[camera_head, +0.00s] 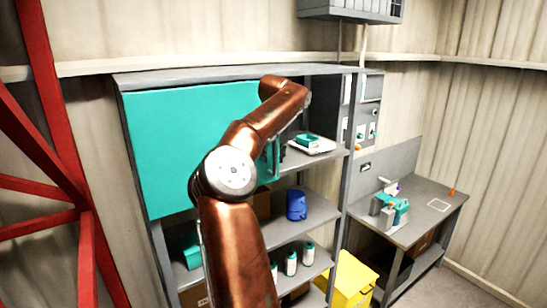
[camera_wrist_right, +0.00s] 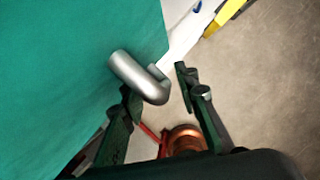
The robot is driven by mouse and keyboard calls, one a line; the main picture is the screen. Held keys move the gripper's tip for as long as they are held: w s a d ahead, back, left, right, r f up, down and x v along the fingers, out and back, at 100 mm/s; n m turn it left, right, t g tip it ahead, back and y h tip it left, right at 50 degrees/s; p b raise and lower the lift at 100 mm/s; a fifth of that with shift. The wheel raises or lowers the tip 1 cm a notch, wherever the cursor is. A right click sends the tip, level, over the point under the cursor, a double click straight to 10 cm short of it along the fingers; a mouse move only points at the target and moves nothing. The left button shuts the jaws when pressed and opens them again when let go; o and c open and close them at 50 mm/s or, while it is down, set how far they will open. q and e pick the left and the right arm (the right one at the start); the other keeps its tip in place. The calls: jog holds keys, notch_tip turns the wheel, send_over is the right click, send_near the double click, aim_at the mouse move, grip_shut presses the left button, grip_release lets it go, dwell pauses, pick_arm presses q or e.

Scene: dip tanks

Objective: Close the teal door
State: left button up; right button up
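The teal door (camera_head: 178,140) is a flat panel across the upper left of the grey shelf unit; shelves show open to its right. It also fills the left of the right wrist view (camera_wrist_right: 60,60). A grey metal bar handle (camera_wrist_right: 138,76) stands out from the door near its edge. My right gripper (camera_wrist_right: 158,86) is open, its dark fingers apart, with the handle's bent end at the fingertips and a gap beside the right finger. In the head view, my copper right arm covers part of the door's right edge and most of the gripper. My left gripper is out of view.
Shelves hold a blue container (camera_head: 297,204), white bottles (camera_head: 291,262) and a white scale-like item (camera_head: 314,145). A yellow bin (camera_head: 352,280) stands below right. A grey bench (camera_head: 425,222) is at right. Red steel framing (camera_head: 55,110) stands at left.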

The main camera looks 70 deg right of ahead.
jog(key=v, duration=1.1)
jog(key=shift+r, duration=0.2)
jog(key=shift+s+a, duration=0.1)
jog(key=shift+a, duration=0.1)
